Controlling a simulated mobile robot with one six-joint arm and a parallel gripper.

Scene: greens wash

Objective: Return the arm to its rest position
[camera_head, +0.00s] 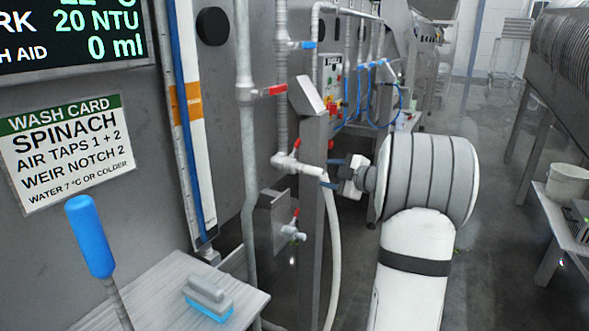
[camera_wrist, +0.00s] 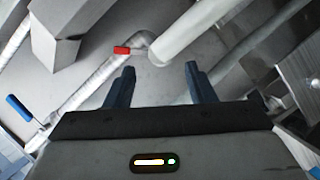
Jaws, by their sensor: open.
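My gripper (camera_head: 337,173) is at the end of my white and grey arm, right of centre in the head view. Its dark blue fingers point left at a white pipe fitting with a red-handled valve (camera_head: 288,155). In the wrist view my gripper (camera_wrist: 159,84) shows its two fingers spread apart with nothing between them. A red valve handle (camera_wrist: 122,50) and pale pipe (camera_wrist: 185,35) lie beyond the fingertips. I cannot tell whether a finger touches the pipe.
A grey post (camera_head: 312,220) and a lower red-handled tap (camera_head: 294,228) stand close to the gripper. A shelf (camera_head: 165,290) holds a brush (camera_head: 207,296); a blue-handled lever (camera_head: 90,236) rises beside it. A white bucket (camera_head: 567,182) sits on the right bench. Floor is clear behind the arm.

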